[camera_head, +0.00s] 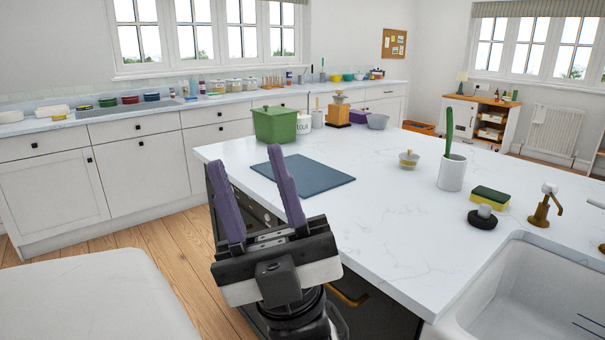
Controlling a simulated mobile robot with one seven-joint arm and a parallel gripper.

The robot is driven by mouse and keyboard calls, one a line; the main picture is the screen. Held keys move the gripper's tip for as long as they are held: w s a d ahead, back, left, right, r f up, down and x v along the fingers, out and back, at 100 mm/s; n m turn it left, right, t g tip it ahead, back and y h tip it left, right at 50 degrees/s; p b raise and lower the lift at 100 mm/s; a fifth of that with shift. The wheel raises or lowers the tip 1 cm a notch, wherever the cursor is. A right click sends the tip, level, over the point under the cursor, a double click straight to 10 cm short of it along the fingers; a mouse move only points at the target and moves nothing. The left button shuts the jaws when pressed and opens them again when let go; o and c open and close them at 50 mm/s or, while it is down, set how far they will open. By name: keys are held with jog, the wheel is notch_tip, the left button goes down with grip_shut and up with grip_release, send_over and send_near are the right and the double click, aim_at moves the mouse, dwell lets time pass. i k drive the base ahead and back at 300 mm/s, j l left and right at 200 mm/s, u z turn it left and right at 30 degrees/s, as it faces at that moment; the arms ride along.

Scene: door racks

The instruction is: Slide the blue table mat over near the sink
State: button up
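The blue table mat (302,175) lies flat on the white marble island top, near its left edge. The white sink (530,295) is set into the island at the bottom right, with a brass tap (543,207) behind it. My gripper (245,170) has two purple fingers spread apart with nothing between them. It is in front of the island's left edge, and its right finger overlaps the mat's left side in the picture. I cannot tell whether the finger touches the mat.
A green pot (275,124) stands behind the mat. A white crock with a green utensil (452,172), a sponge (490,196), a black round item (482,218) and a small bowl (409,159) stand to the right. The counter (380,230) between mat and sink is clear.

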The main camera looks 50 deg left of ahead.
aim_at(312, 178)
jog(key=z, duration=0.4)
jog(key=l+z, duration=0.1)
jog(key=z, duration=0.25)
jog(key=i+z, duration=0.1)
jog(key=z, duration=0.65)
jog(key=u, duration=2.65)
jog(key=l, duration=0.1)
